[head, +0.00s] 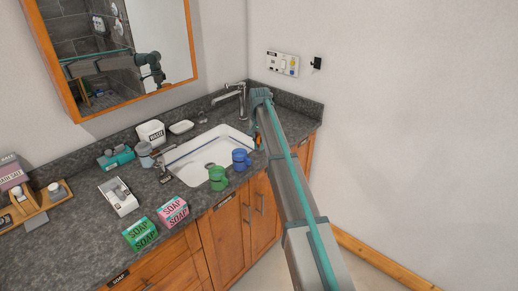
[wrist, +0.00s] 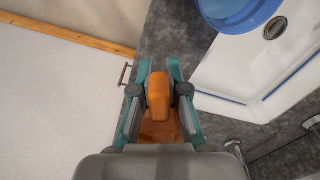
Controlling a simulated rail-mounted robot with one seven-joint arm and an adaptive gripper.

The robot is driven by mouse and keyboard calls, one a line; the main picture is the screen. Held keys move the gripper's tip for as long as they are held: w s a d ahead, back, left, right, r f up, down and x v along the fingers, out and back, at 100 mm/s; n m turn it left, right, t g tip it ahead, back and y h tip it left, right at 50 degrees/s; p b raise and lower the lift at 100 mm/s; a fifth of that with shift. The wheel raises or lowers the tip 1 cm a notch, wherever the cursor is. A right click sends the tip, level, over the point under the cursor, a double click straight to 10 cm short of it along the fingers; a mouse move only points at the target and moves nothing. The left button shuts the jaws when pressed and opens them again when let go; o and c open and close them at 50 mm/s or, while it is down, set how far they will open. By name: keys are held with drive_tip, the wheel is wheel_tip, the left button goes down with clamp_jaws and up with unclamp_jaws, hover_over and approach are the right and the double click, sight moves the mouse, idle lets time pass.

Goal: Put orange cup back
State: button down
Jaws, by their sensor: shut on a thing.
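My gripper (wrist: 158,68) is shut on the orange cup (wrist: 158,96), whose rounded part shows between the two teal-edged fingers in the wrist view. In the head view my gripper (head: 259,122) is over the counter's right end, beside the sink, and only a sliver of the orange cup (head: 258,141) shows past my arm. The blue cup (head: 240,159) stands at the sink's front right edge, and it also shows in the wrist view (wrist: 236,12). The green cup (head: 217,179) stands to its left. I cannot tell whether the orange cup touches the counter.
The white sink (head: 190,170) and tall tap (head: 228,97) are left of my gripper. Pink (head: 173,211) and green (head: 140,234) soap boxes sit near the counter's front edge. A grey cup (head: 145,154) is at the sink's left. The wall closes off the right.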

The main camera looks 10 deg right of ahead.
sight(259, 158)
drive_tip(key=shift+w+f+p, duration=0.35)
drive_tip(key=shift+w+f, duration=0.5)
drive_tip(key=shift+f, duration=0.1)
drive_tip(key=shift+f+p, duration=0.4)
drive_tip(key=shift+f, duration=1.2)
drive_tip(key=shift+f, duration=0.1)
drive_tip(key=c, duration=1.2)
unclamp_jaws()
wheel_tip(259, 158, up, 12)
drive_tip(key=b, duration=0.3)
drive_tip(key=shift+d, duration=0.1)
